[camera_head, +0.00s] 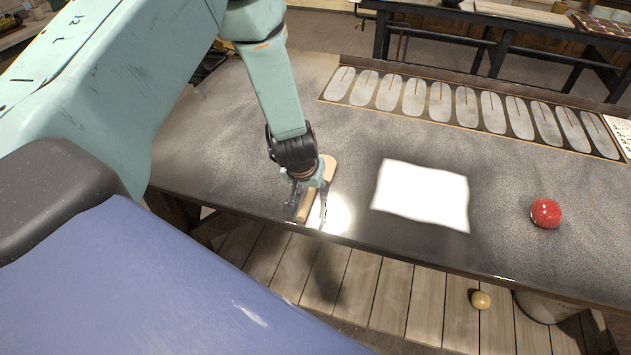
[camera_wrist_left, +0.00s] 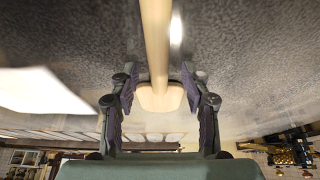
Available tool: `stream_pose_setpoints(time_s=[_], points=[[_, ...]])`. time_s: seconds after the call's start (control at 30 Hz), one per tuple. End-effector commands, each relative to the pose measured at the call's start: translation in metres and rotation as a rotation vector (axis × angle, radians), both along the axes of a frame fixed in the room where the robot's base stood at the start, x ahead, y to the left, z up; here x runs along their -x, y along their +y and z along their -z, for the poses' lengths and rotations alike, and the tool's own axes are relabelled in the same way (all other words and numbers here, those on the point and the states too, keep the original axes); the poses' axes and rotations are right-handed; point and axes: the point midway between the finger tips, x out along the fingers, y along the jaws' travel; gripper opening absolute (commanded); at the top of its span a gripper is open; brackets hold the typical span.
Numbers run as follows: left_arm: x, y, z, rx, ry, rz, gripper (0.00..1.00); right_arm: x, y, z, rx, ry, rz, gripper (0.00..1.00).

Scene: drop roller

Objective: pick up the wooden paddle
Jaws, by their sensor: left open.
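The wooden paddle (camera_head: 329,166) lies on the dark table near its front edge, partly hidden by my left gripper (camera_head: 309,203). Its pale wood shows behind the gripper and between the fingers. In the left wrist view, the paddle's long handle (camera_wrist_left: 156,42) comes down from the top middle and ends in a wider, rounded part between the two fingers of my left gripper (camera_wrist_left: 160,103). The fingers are open, one on each side of the wood, with gaps visible. I cannot tell the exact height of the fingertips above the table. My right gripper is not in view.
A white sheet (camera_head: 420,194) lies right of the gripper. A red round object (camera_head: 545,213) sits farther right. A long panel with several grey ovals (camera_head: 465,106) lies along the back. A small yellowish ball (camera_head: 480,299) is on the plank floor below the table's front edge.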

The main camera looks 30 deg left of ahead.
Motion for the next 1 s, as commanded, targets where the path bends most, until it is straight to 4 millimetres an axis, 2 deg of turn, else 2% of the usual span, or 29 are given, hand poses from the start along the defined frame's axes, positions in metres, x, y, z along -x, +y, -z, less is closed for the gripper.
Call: stream_pose_setpoints(time_s=[0.43,1.0], points=[[0.0002,-0.0001,0.0029,0.000,0.000,-0.001,0.46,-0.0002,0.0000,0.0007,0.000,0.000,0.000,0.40],[0.0006,-0.0001,0.0028,0.000,0.001,0.000,0.00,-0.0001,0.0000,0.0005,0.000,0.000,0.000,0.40]])
